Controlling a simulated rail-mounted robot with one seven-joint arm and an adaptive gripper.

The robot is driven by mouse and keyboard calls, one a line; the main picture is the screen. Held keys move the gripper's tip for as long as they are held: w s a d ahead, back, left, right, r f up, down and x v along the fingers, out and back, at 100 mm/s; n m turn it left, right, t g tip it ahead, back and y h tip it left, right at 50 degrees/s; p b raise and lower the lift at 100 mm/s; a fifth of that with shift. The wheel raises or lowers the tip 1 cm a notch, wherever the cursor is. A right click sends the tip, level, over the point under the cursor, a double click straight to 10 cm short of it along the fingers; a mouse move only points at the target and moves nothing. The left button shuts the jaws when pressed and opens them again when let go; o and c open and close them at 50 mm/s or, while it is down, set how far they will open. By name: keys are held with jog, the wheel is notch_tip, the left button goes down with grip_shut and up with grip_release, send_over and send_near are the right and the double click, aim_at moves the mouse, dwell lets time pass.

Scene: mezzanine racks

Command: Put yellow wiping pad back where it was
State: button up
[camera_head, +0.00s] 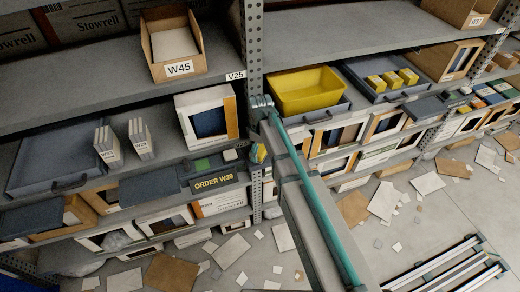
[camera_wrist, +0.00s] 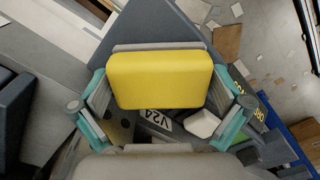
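The yellow wiping pad (camera_wrist: 160,80) sits between the two teal-edged fingers of my gripper (camera_wrist: 160,95) in the wrist view. The fingers press against its left and right sides. In the head view a small part of the yellow pad (camera_head: 258,153) shows at the end of my arm, in front of the rack post. The white block (camera_head: 230,155) and a green pad (camera_head: 202,165) lie on the dark shelf part above the ORDER W39 label (camera_head: 214,182), just left of the gripper. The white block also shows below the pad in the wrist view (camera_wrist: 201,123).
A perforated rack post (camera_head: 254,50) stands by my arm. A yellow bin (camera_head: 306,90) and a tray with several yellow blocks (camera_head: 357,70) are to the right. A grey tray (camera_head: 60,160) with two upright white packs is at left. Papers and cardboard litter the floor.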

aim_at(260, 148)
notch_tip(260, 148, up, 12)
jog(key=b, duration=0.2)
jog(key=shift+r+b, duration=0.15)
jog(key=shift+b, duration=0.25)
dwell(0.6)
jog(key=s+d+f+m, duration=0.4)
jog(key=s+d+f, duration=0.2)
jog(key=f, duration=0.3)
jog(key=s+d+f+m, duration=0.5)
jog(key=d+f, duration=0.2)
jog(key=f, duration=0.2)
jog(key=s+d+f+m, duration=0.4)
jog(key=s+d+f, duration=0.2)
jog(key=f, duration=0.3)
jog(key=s+f+g, duration=0.3)
jog(key=s+f, duration=0.5)
jog(key=s, duration=0.6)
jog(key=s+f+g, duration=0.3)
jog(key=s+f, duration=0.6)
jog(key=s, duration=0.4)
jog(key=shift+s+f+g, duration=0.15)
jog(key=shift+s+g, duration=0.2)
jog(key=shift+g, duration=0.05)
